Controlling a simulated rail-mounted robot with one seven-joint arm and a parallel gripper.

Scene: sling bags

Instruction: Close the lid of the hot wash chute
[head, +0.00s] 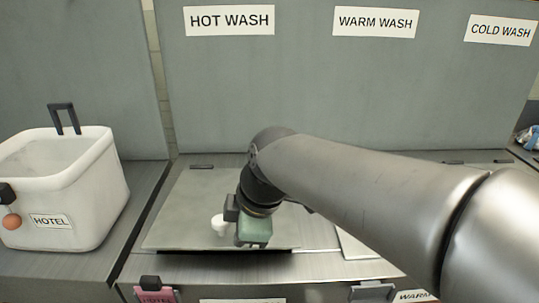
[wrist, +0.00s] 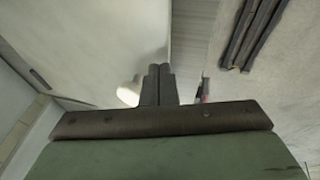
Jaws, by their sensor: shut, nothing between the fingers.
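The hot wash chute's lid (head: 185,205) is a flat grey metal panel under the HOT WASH sign (head: 229,20). It lies almost level, with a dark gap or shadow under its front edge. A white knob (head: 219,225) stands on it; a white rounded part, likely the knob, also shows in the wrist view (wrist: 128,94). My gripper (head: 240,238) is over the lid, just right of the knob. In the wrist view its two dark fingers (wrist: 159,80) are together and empty, beside the white part. I cannot tell whether they touch the lid.
A white HOTEL bin (head: 65,190) with a dark handle stands on the counter at left. A pink tag (head: 155,295) hangs at the counter's front. The WARM WASH (head: 375,21) and COLD WASH (head: 499,30) signs are on the back wall. My arm covers much of the right side.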

